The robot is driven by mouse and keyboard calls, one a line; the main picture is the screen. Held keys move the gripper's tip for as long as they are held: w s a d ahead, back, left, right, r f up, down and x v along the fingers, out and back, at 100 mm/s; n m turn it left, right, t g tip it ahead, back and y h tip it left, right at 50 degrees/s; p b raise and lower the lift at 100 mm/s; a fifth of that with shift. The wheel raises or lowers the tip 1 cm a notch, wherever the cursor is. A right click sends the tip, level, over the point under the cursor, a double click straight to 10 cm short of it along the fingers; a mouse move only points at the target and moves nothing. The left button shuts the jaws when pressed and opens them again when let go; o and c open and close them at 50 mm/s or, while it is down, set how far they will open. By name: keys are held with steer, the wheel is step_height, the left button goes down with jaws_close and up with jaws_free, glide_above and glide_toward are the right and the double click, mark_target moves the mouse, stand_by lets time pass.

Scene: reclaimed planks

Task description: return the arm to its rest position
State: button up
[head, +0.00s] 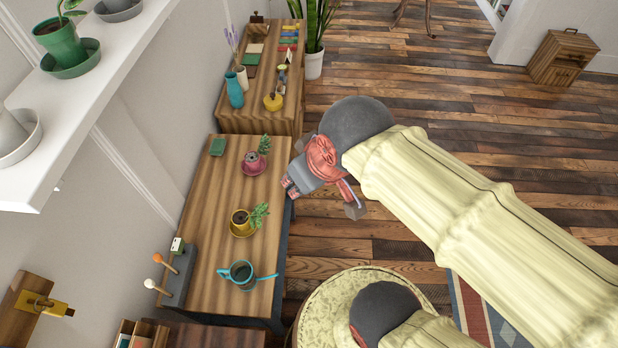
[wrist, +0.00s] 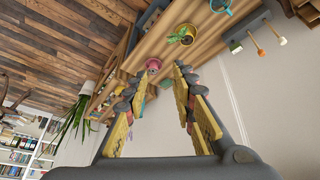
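My arm, in a pale yellow sleeve, reaches in from the right in the head view. My gripper (head: 291,189) is off the right edge of the wooden table (head: 208,264), near the pink pot (head: 254,164). In the wrist view my gripper (wrist: 159,74) shows two fingers with yellow pads set well apart, with nothing between them. The pink pot (wrist: 153,64) appears beyond the fingertips, apart from them. The yellow pot with a plant (head: 241,219) and the teal watering can (head: 241,273) also stand on the table.
A second wooden table (head: 240,121) with a blue vase (head: 234,90) stands behind. A white shelf (head: 101,70) with pots juts out at the upper left. A round patterned seat (head: 325,302) is at the bottom. Open plank floor (head: 440,100) lies beyond my arm.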

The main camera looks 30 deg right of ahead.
steer(key=shift+s+d+r+m, duration=0.25)
steer(key=shift+s+d+m, duration=0.3)
steer(key=shift+m, duration=0.25)
steer(key=shift+a, duration=0.1)
steer(key=shift+f+b, duration=0.95)
